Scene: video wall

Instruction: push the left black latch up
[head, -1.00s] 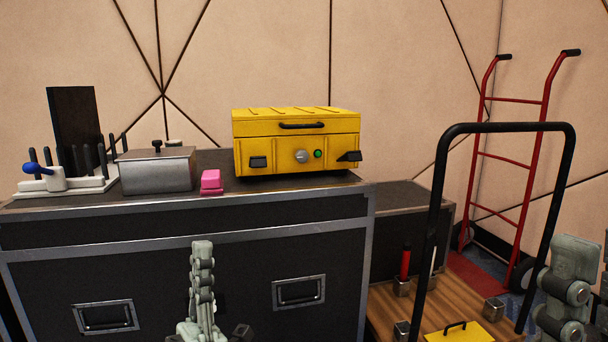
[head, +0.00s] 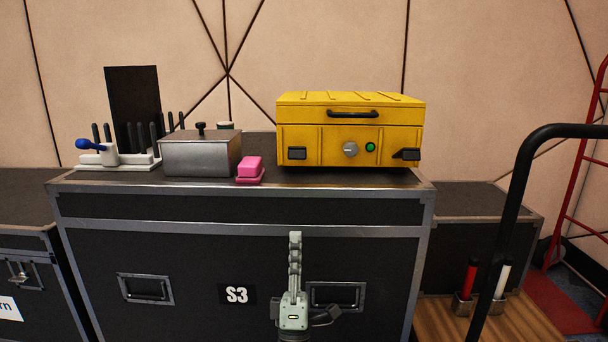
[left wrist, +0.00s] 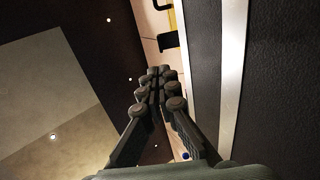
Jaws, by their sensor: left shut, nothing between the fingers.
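The yellow case (head: 325,145) stands on top of the black flight case. Its left black latch (head: 297,153) is on the front face at the left, and a right black latch (head: 406,154) juts out near the right front corner. My left gripper (head: 295,236) is shut and empty, pointing up in front of the flight case, below the left latch and apart from it. In the left wrist view my shut left gripper (left wrist: 155,76) shows its fingers together, with a black piece of the yellow case (left wrist: 168,41), likely a latch, beyond them. My right gripper is not in view.
On the flight case (head: 150,205) stand a pink block on a pink dish (head: 249,170), a metal lidded box (head: 200,155) and a white rack with black pegs (head: 120,160). A trolley with a black handle (head: 510,210) stands at right. The space before the yellow case's front is clear.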

